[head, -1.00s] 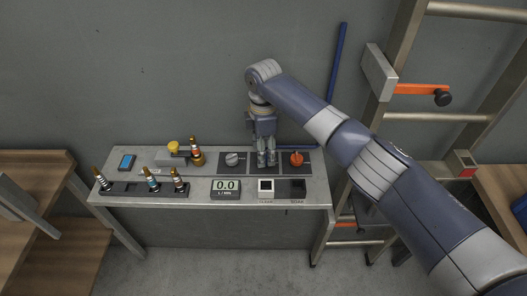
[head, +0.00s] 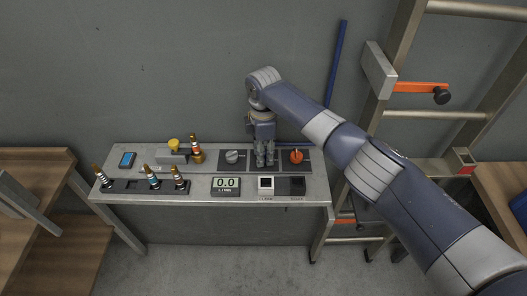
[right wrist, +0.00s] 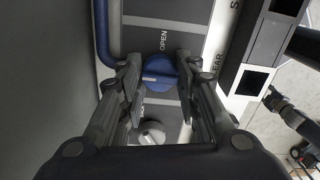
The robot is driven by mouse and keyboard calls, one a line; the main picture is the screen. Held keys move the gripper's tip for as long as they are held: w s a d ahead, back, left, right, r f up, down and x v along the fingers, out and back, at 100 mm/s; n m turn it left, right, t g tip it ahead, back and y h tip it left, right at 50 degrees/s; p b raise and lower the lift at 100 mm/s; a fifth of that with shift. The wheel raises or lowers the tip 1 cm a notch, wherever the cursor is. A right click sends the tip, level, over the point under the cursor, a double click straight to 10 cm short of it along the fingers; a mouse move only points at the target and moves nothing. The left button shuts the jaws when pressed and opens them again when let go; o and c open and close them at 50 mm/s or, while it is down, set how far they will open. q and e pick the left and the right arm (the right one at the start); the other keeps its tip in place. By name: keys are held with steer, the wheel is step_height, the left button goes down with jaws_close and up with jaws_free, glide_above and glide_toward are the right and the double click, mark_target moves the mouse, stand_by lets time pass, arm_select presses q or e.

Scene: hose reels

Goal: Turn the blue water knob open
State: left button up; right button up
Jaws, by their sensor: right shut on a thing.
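The blue water knob (right wrist: 158,72) shows in the right wrist view between my right fingertips, with the word OPEN printed on the panel beside it. My right gripper (head: 264,163) points down onto the control panel on the bench and is shut on the knob; it also shows in the right wrist view (right wrist: 158,76). In the head view the fingers hide the knob. My left gripper is not in view.
A grey knob (head: 232,157) and an orange knob (head: 296,156) flank my fingers closely. A blue pipe (head: 337,70) runs up the wall. White (head: 265,185) and dark (head: 297,186) blocks sit in front. Nozzles (head: 153,179) and a ladder (head: 440,115) stand to either side.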

steer(key=shift+r, duration=0.1)
steer(key=m+p, duration=0.2)
steer(key=m, duration=0.1)
steer(key=shift+a+r, duration=0.1)
steer(key=shift+r, duration=0.05)
steer(key=m+p, duration=0.3)
steer(key=m, duration=0.3)
steer(key=m+p, duration=0.2)
steer(key=m, duration=0.2)
steer(key=shift+w, duration=0.15)
steer(key=shift+m+p, duration=0.5)
steer(key=shift+m, duration=1.9)
steer(key=shift+w, duration=0.1)
steer(key=o, duration=1.1)
steer(key=shift+c, duration=0.2)
